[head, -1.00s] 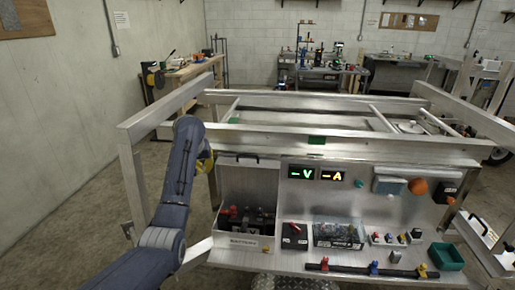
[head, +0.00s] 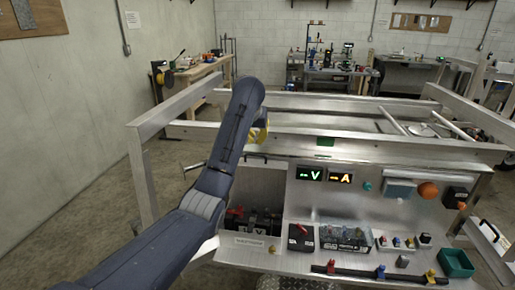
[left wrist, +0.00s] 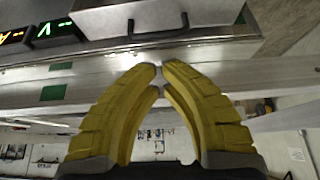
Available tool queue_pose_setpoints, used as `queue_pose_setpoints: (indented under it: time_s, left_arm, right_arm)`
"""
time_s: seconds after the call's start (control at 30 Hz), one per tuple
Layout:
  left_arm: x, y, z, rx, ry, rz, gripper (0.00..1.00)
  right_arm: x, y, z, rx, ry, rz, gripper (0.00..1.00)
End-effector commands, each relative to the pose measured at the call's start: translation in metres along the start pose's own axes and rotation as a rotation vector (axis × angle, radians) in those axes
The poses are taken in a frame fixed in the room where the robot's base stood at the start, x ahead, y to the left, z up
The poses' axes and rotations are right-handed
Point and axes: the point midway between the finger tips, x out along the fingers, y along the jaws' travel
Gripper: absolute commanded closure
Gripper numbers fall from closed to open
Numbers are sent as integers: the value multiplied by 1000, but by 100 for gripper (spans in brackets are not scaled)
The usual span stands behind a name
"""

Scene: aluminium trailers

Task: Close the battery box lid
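The battery box (head: 249,241), labelled on its front, stands at the left end of the metal panel. Dark and red battery parts show inside it. Its lid (head: 264,185) stands upright and open, with a dark handle (head: 257,157) on its top edge. My left gripper (head: 262,131) is above and behind the lid, partly hidden by my forearm. In the left wrist view, the yellow fingertips (left wrist: 159,71) almost meet, with nothing between them. The lid (left wrist: 128,18) and its handle (left wrist: 158,34) are apart from and beyond them. My right gripper is not in view.
Green and amber displays (head: 326,176) sit right of the lid. A black box (head: 301,237), a clear-covered box (head: 345,238) and a green bin (head: 456,263) stand on the ledge. The trailer frame's rail (head: 380,150) runs close behind the lid.

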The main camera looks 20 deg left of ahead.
Motion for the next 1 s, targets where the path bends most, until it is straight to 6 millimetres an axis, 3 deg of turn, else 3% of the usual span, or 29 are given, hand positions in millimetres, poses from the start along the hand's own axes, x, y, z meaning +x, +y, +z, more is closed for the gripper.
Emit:
queue_pose_setpoints:
  time_s: [0.2, 0.5, 1.0]
  left_arm:
    - [29, -1, 0, -1, -2, -2, 100]
    - [57, 0, 0, -1, -1, 0, 100]
    - [66, 0, 0, 0, 1, 0, 100]
  right_arm:
    - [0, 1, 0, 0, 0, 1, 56]
    - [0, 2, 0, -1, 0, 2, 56]
    - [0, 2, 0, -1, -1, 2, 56]
